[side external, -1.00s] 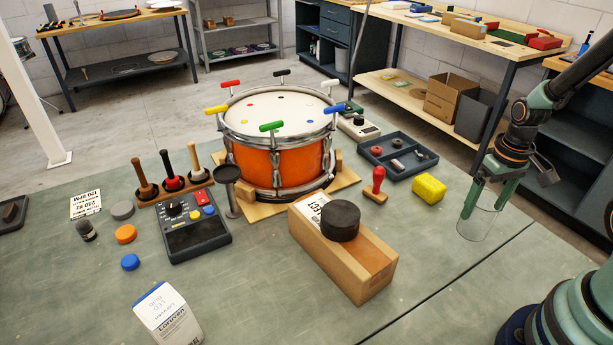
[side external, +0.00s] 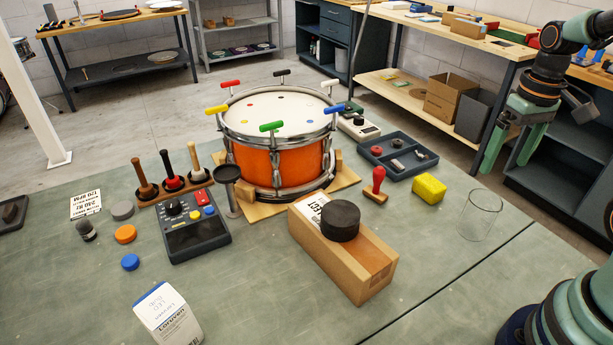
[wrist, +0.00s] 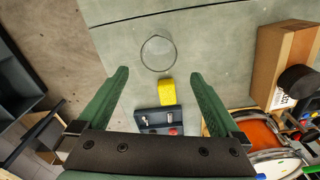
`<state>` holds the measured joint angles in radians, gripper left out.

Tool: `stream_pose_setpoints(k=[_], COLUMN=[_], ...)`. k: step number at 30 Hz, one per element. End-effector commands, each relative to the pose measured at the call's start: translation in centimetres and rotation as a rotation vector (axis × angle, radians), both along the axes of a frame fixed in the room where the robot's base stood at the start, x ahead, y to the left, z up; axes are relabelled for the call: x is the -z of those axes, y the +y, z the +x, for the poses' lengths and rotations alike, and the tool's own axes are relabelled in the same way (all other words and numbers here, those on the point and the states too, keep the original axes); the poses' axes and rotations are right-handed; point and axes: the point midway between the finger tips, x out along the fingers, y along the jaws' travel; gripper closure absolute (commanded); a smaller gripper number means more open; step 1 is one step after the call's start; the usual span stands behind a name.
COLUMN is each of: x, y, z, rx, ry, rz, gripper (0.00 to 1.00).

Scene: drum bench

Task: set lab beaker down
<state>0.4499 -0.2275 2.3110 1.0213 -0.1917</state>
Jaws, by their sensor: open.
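The lab beaker (side external: 481,215) is clear glass and stands upright on the green bench top, right of the yellow block. It also shows in the wrist view (wrist: 158,53) as a clear ring seen from above, beyond the fingertips. My gripper (side external: 503,168) is open and empty, raised above and behind the beaker and apart from it. In the wrist view its two green fingers (wrist: 157,75) are spread wide with nothing between them touching either finger.
A yellow block (side external: 429,188) and a red-handled stamp (side external: 377,184) stand left of the beaker. A dark parts tray (side external: 413,172) lies behind them. A cardboard box (side external: 365,262) with a black puck and an orange drum (side external: 272,168) are farther left.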

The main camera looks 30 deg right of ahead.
Motion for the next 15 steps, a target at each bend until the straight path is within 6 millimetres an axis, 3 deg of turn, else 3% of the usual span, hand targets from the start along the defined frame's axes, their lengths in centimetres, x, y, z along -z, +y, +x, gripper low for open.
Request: stream_pose_setpoints(k=[4, 8, 12, 15], x=[-1.8, -3.9, -5.8, -6.6], y=[2.4, 6.2, 9.9, 11.6], z=[1.1, 2.2, 2.6, 2.6], rx=[-0.057, -0.138, -0.21, -0.241], ry=[-0.086, -0.223, -0.357, -0.419], rz=[-0.034, -0.063, -0.066, -0.059], gripper=[0.0, 0.0, 0.0, 0.0])
